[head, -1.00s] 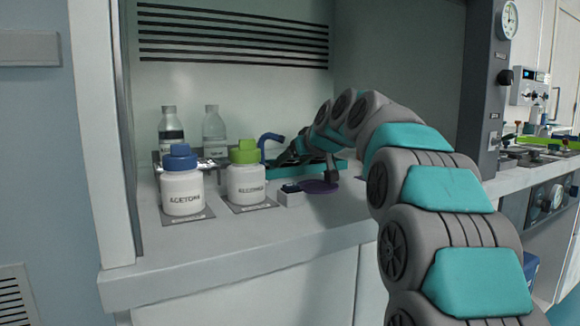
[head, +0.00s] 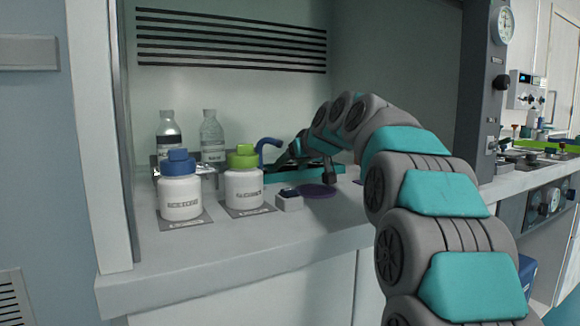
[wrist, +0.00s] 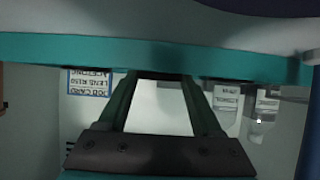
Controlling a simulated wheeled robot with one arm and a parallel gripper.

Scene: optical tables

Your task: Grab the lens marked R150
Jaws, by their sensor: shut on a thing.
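My gripper (head: 291,158) is at the back of the white worktop, by a teal tray (head: 338,170), and it is small and dark in the head view. In the wrist view my gripper (wrist: 160,78) shows two fingers set apart, reaching up to a teal band across the picture. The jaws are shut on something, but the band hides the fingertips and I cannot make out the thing.
An acetone bottle with a blue cap (head: 181,190) and a green-capped bottle (head: 244,186) stand in front left. Two clear bottles are behind. A small white block (head: 289,201) and a purple disc (head: 319,191) lie near my arm. A blue-bordered card (wrist: 89,82) appears upside down.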

